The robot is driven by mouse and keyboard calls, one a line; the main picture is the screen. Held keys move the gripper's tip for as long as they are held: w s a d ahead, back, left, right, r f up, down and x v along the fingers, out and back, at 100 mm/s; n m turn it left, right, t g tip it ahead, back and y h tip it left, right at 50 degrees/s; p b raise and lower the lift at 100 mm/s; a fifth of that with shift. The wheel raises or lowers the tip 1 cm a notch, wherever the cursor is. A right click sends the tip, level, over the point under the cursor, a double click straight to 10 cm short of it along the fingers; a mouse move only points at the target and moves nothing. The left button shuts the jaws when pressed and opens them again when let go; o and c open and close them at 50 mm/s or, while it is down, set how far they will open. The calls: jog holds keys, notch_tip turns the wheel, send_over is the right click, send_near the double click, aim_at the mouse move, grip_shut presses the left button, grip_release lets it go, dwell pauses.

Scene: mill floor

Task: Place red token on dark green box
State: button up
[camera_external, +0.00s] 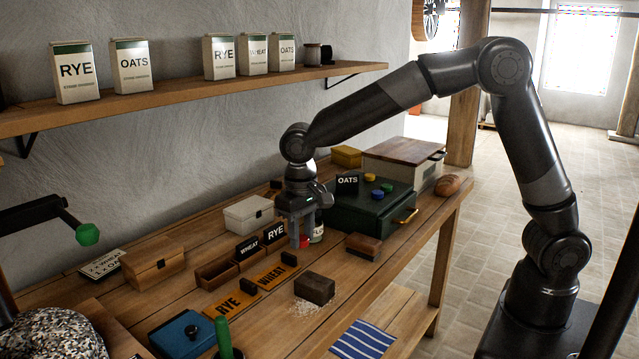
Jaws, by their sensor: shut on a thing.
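My gripper (300,240) points down over the wooden bench, left of the dark green box. It is shut on the red token (305,242), which shows as a small red patch between the fingertips, low over the bench. The dark green box (357,220) stands behind and to the right, with a brass-coloured handle on its right side. I cannot tell whether the red token touches the bench.
A jar (317,233) stands right beside my gripper. A brown block (363,245), a dark block (314,288), orange cards (236,302) and WHEAT and RYE signs (248,247) are near.

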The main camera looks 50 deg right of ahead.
jog(key=w+d+r+m, duration=0.1)
jog(key=d+r+m, duration=0.1)
jog(key=d, duration=0.5)
jog(key=w+d+r+m, duration=0.1)
jog(key=w+d+m, duration=0.15)
jog(key=d, duration=0.45)
jog(key=s+d+r+m, duration=0.2)
jog(key=s+d+m, duration=0.1)
jog(key=d, duration=0.6)
jog(key=s+d+r+m, duration=0.2)
jog(key=s+d+m, duration=0.1)
jog(key=d, duration=0.6)
jog(key=s+d+r+m, duration=0.2)
jog(key=s+d+m, duration=0.15)
jog(key=d, duration=0.55)
send_over(367, 205)
notch_tip(367, 205, down, 7)
jog(key=shift+d+f, duration=0.1)
jog(key=shift+f, duration=1.9)
jog(key=shift+f, duration=0.15)
jog(key=o, duration=0.9)
jog(key=shift+o, duration=0.2)
